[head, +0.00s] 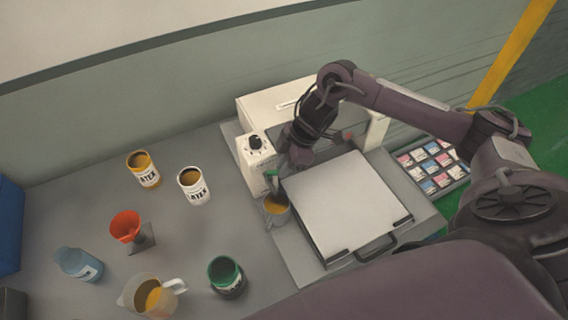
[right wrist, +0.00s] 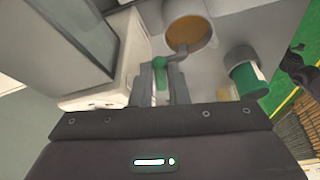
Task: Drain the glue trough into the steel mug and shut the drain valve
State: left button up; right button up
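The steel mug (head: 283,217) stands at the left front edge of the pale machine (head: 345,207), with orange-yellow glue inside. It also shows in the right wrist view (right wrist: 181,10). The green drain valve handle (head: 271,177) is just above and behind the mug. In the right wrist view the handle (right wrist: 160,82) lies between the two fingers of my right gripper (right wrist: 161,85), which look closed against its sides. In the head view the fingertips are largely hidden behind the wrist. The trough's inside is hidden. My left gripper is not in view.
A white latex can (head: 194,187), a yellow latex can (head: 145,170), an orange funnel (head: 125,225), a blue jug (head: 78,264), a clear pitcher (head: 150,297) and a green jar (head: 226,277) stand on the left bench. A tray of small packets (head: 430,165) lies right of the machine.

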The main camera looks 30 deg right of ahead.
grip_shut()
jog(key=n, duration=0.1)
jog(key=w+n+g+b, duration=0.1)
jog(key=n, duration=0.1)
jog(key=shift+d, duration=0.1)
jog(key=o, duration=0.5)
grip_release()
